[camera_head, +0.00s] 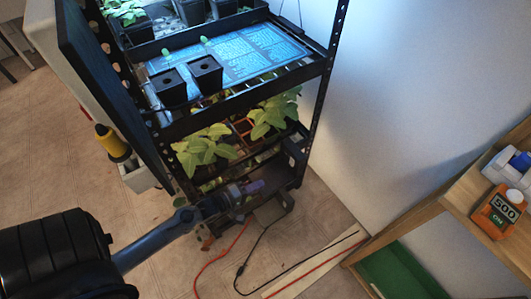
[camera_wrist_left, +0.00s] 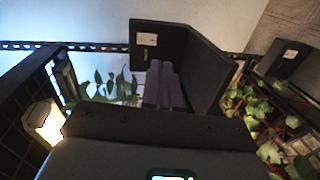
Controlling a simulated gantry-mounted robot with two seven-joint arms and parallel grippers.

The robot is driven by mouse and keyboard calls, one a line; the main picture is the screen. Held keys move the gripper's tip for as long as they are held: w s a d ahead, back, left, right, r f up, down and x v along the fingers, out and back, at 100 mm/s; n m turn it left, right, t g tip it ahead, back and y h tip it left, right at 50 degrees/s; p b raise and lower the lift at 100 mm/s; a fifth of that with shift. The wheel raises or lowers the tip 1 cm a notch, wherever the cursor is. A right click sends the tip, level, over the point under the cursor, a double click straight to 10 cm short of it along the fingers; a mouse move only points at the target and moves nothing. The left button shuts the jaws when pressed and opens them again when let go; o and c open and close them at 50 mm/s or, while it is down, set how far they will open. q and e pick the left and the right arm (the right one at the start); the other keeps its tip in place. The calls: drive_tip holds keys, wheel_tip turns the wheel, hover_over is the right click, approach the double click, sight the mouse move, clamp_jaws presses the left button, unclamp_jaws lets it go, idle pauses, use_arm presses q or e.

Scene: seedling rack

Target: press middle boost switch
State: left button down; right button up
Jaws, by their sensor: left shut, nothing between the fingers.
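My left gripper (camera_head: 250,187) reaches in from the lower left to the rack's lower front. It is shut and empty. In the left wrist view its purple fingers (camera_wrist_left: 164,88) point at a black housing (camera_wrist_left: 150,38) with a small white label. The fingertips overlap the housing's dark inner face; I cannot tell whether they touch it. A second black labelled housing (camera_wrist_left: 287,58) is at the right. In the head view a black box (camera_head: 295,151) sits by the rack's right post. No switch button can be made out. My right gripper is not in view.
The black rack (camera_head: 318,68) holds leafy seedlings (camera_head: 204,149) and black pots (camera_head: 205,71). A yellow-handled tool (camera_head: 112,142) hangs on its left side. Red (camera_head: 215,258) and black cables lie on the floor below. A wooden shelf (camera_head: 462,188) with an orange device (camera_head: 497,213) stands at right.

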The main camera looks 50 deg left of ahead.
use_arm(q)
drive_tip(key=shift+s+a+r+n, duration=0.25)
drive_tip(key=shift+a+r+n, duration=0.05)
drive_tip(key=shift+a, duration=0.4)
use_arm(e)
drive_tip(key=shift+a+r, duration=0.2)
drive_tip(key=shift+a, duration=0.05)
use_arm(q)
drive_tip(key=shift+d, duration=0.1)
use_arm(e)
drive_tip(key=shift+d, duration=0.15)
use_arm(q)
drive_tip(key=b, duration=0.3)
approach(291, 164)
drive_tip(key=x, duration=0.6)
drive_tip(key=shift+s+f, duration=0.1)
drive_tip(key=shift+f, duration=0.15)
drive_tip(key=shift+w, duration=0.5)
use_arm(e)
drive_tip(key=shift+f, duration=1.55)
use_arm(q)
drive_tip(key=shift+f, duration=0.1)
